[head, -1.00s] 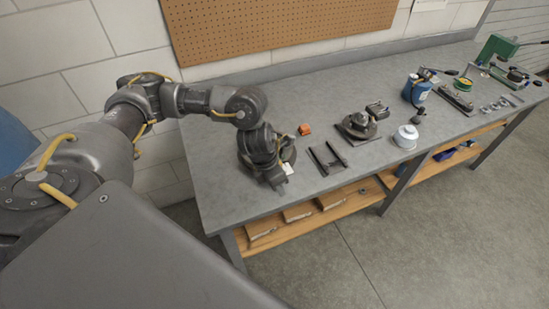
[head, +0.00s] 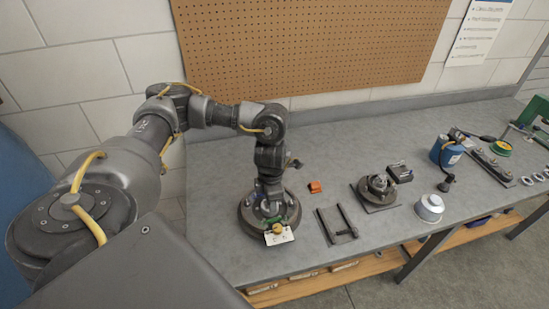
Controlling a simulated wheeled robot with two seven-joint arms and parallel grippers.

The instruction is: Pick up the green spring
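A green piece (head: 293,213), which looks like the green spring, shows on the dark round base (head: 247,225) at the left part of the workbench. My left gripper (head: 270,207) points down over this round base, right beside the green piece. The gripper covers part of the green piece. Whether its fingers touch the green piece or are parted is too small and hidden to tell. My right gripper is not in view.
A white tag and a brass-coloured knob (head: 277,228) sit at the base's front. To the right on the grey workbench (head: 330,140) are an orange block (head: 314,187), a dark fork-shaped bracket (head: 340,225), a round fixture (head: 378,186) and a white canister (head: 429,208). A pegboard (head: 310,45) hangs behind.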

